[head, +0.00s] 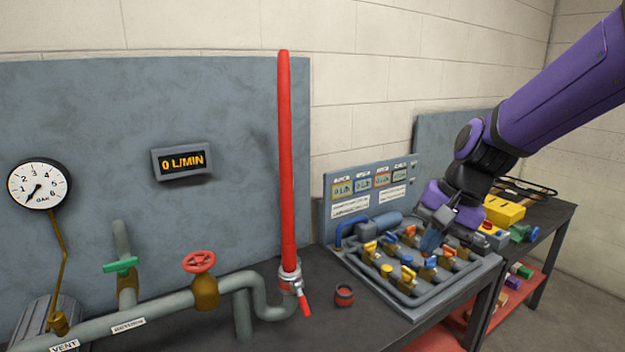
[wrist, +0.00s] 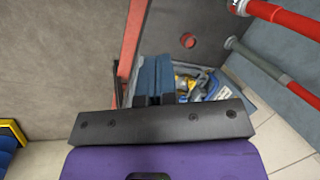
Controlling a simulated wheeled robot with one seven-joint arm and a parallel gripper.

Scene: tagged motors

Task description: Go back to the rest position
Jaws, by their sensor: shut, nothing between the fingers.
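My gripper (head: 431,240) is at the end of my purple arm, which reaches in from the upper right of the head view. Its blue-grey fingers are shut and empty, pointing down over the valve panel (head: 412,309). They appear close to the small coloured valves; whether they touch any is unclear. In the wrist view, the shut gripper fingers (wrist: 152,64) are seen from behind, with valves beyond them.
A tall red tube (head: 285,160) stands left of the panel on the bench. A small red cup (head: 344,295) sits between them. A yellow box (head: 503,210) lies on the bench at right. Pipes with a red handwheel (head: 199,262) run along the left.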

